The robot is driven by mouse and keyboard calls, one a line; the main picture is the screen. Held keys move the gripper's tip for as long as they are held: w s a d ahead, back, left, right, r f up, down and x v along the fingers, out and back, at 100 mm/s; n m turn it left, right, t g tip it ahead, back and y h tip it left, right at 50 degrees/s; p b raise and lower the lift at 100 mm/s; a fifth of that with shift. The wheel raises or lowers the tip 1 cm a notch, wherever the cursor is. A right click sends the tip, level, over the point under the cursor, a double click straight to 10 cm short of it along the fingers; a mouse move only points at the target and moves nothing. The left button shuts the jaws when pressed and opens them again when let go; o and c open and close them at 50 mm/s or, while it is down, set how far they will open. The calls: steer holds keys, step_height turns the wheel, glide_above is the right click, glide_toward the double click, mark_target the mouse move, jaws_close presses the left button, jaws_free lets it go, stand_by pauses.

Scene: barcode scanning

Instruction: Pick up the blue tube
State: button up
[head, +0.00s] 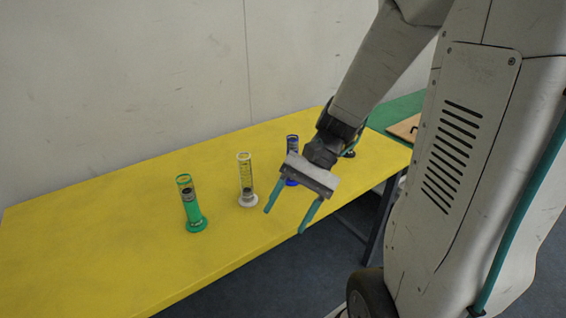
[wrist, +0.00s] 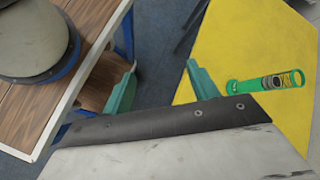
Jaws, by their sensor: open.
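The blue tube (head: 292,146) stands upright on the yellow table, partly hidden behind my gripper in the head view. My gripper (head: 284,221) is open and empty, tilted down near the table's front edge, nearer the camera than the blue tube. Its two teal fingers also show in the wrist view (wrist: 161,64), with nothing between them. The blue tube is not seen in the wrist view.
A clear tube with a white base (head: 247,200) stands left of the blue one, and a green tube (head: 194,214) further left; the green one shows in the wrist view (wrist: 262,82). The yellow table (head: 90,235) is bare at left. A brown board (head: 404,127) lies behind my arm.

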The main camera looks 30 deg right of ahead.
mark_target(292, 141)
steer(key=w+d+f+m+t, duration=0.3)
steer(key=w+d+m+t, duration=0.1)
steer(key=w+m+t, duration=0.1)
steer(key=w+d+f+m+t, duration=0.3)
steer(key=w+d+m+t, duration=0.2)
steer(key=w+m, duration=0.1)
steer(key=w+d+f+m+t, duration=0.3)
steer(key=w+m+t, duration=0.3)
steer(key=m, duration=0.2)
steer(key=shift+w+d+f+y, duration=0.1)
steer(key=shift+d+f+y, duration=0.25)
steer(key=shift+d, duration=0.5)
steer(key=w+d+m+t+h, duration=0.1)
steer(key=d, duration=0.1)
steer(key=w+d+m+t+h, duration=0.1)
steer(key=d+m+h, duration=0.1)
steer(key=w+d+m+t+h, duration=0.1)
steer(key=d+h, duration=0.1)
steer(key=shift+w+d+r+m, duration=0.1)
steer(key=shift+d+m, duration=0.2)
steer(key=shift+d, duration=0.05)
steer(key=shift+t+h, duration=0.3)
steer(key=shift+h, duration=0.05)
steer(key=x, duration=0.7)
steer(key=shift+w+d+r, duration=0.15)
steer(key=shift+w, duration=0.3)
steer(key=c, duration=1.2)
steer(key=shift+c, duration=0.2)
steer(key=shift+r, duration=0.15)
